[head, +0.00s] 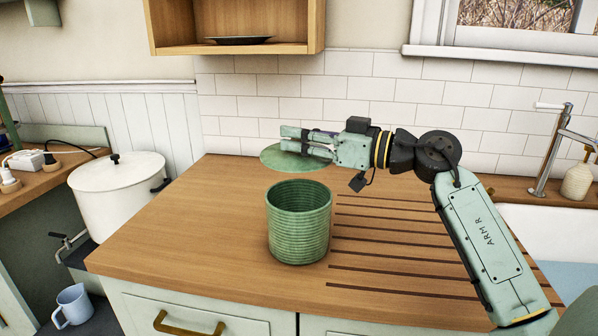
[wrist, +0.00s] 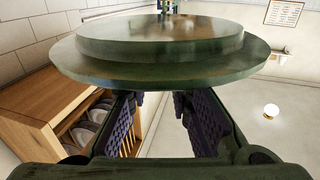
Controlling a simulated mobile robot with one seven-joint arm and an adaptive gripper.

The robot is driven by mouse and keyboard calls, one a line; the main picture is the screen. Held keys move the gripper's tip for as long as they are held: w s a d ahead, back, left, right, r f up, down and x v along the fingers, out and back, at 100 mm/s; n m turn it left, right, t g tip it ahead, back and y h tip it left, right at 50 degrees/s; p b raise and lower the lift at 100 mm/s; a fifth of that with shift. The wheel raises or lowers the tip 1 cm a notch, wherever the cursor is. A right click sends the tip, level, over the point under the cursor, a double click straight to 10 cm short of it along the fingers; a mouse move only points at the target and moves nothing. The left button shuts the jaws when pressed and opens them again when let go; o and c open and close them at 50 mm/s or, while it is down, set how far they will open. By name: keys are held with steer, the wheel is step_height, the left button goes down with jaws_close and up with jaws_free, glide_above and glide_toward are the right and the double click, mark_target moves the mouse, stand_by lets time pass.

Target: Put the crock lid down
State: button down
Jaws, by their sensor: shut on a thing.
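The crock lid (head: 276,160) is a flat green disc behind and above the crock in the head view. In the wrist view the lid (wrist: 160,62) fills the top, with a stepped, smaller round face. My gripper (head: 290,139) is shut on the lid, with its fingers over the disc. The fingers also show in the wrist view (wrist: 158,100); the gripped part is hidden behind the lid's rim. The green ribbed crock (head: 298,228) stands upright and open on the wooden counter (head: 200,230). I cannot tell whether the lid touches the counter.
A white lidded pot (head: 118,200) stands beyond the counter's left edge. Grooves (head: 400,270) run across the counter on the right, towards the sink (head: 550,235). The counter left of the crock is clear. A wooden wall shelf (head: 235,28) hangs above.

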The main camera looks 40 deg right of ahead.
step_height(320, 180, down, 8)
steer(key=p, duration=0.1)
steer(key=shift+r, duration=0.25)
steer(key=c, duration=1.5)
jaws_free()
steer(key=shift+o, duration=0.2)
steer(key=shift+f, duration=0.15)
